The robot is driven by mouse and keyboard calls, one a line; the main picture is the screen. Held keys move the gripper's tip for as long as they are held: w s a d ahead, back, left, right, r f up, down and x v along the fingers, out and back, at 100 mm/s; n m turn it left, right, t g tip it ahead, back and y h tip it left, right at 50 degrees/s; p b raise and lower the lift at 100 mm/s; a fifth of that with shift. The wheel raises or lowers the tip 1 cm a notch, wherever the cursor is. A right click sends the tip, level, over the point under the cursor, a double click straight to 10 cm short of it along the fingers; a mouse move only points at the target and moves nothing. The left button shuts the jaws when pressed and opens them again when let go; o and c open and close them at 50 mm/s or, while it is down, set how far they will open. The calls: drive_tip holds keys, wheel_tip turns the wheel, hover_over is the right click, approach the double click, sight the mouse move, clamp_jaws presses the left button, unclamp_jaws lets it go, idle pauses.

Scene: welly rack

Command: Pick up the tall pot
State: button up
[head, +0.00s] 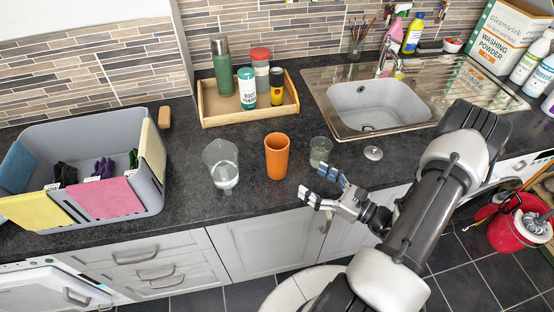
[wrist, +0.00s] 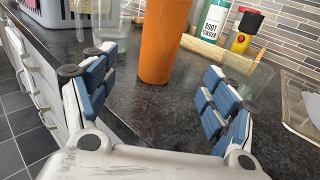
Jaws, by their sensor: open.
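The tall pot is an orange, upright, open-topped vessel (head: 277,157) on the dark worktop, near its front edge. It also shows in the wrist view (wrist: 162,42), beyond and between my fingers, with its top cut off by the frame. My gripper (head: 325,187) is open and empty, to the right of the pot and a little nearer the front edge. In the wrist view my gripper (wrist: 150,85) has its blue-padded fingers spread wide. The fingers look apart from the pot.
A clear jug (head: 221,165) stands left of the pot, and a small glass (head: 320,151) stands right. A wooden tray (head: 206,115) with bottles is behind. A grey crate (head: 150,190) is at left, a sink (head: 375,101) at right. A metal disc (head: 373,153) lies near the sink.

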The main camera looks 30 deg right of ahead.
sight(277, 159)
drive_tip(key=b+x, duration=0.2)
drive_tip(key=x, duration=1.2)
drive_tip(key=shift+a+f, duration=0.1)
drive_tip(key=shift+c, duration=0.5)
drive_tip(key=shift+s, duration=0.1)
drive_tip(key=c, duration=1.2)
